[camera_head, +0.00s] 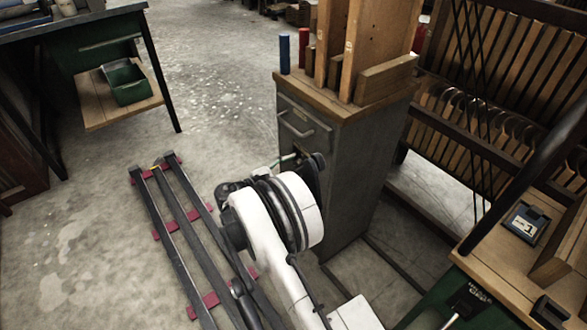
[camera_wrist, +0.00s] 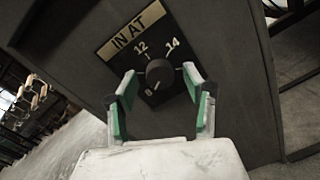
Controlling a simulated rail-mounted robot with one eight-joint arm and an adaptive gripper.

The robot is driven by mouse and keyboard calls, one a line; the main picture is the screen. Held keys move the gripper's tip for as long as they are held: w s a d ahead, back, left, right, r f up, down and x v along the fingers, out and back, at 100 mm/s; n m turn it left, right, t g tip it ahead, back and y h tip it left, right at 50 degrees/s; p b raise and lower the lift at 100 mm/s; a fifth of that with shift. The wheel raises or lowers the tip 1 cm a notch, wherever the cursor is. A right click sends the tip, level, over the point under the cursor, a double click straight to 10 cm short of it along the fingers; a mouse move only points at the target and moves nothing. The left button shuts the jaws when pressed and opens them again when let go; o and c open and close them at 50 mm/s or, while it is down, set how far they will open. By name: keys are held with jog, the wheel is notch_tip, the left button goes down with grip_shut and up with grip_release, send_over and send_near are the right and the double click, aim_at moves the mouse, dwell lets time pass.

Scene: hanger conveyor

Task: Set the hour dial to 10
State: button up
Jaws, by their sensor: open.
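The hour dial is a round black knob (camera_wrist: 159,73) on a dark square plate fixed to the grey cabinet face, in the wrist view. The marks 8, 12 and 14 are readable around it. A mark between 8 and 12 is not visible near my left finger. I cannot tell clearly where the knob points. A brass label (camera_wrist: 130,32) reading "IN AT" sits above it. My gripper (camera_wrist: 160,77) is open, its green-padded fingers on either side of the knob. I cannot tell whether they touch it. In the head view my arm hides the dial.
The grey cabinet (camera_head: 345,190) has a drawer handle and a wooden top with upright boards, plus blue (camera_head: 285,54) and red (camera_head: 304,46) cylinders. A rack of hangers (camera_head: 480,115) stands at right. A wooden bench (camera_head: 510,270) is at lower right.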

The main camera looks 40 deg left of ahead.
jog(key=shift+c, duration=0.5)
jog(key=c, duration=1)
jog(key=shift+c, duration=0.2)
jog(key=shift+m, duration=0.4)
jog(key=m, duration=1)
jog(key=shift+m+y, duration=0.3)
jog(key=shift+y, duration=0.1)
jog(key=o, duration=1.1)
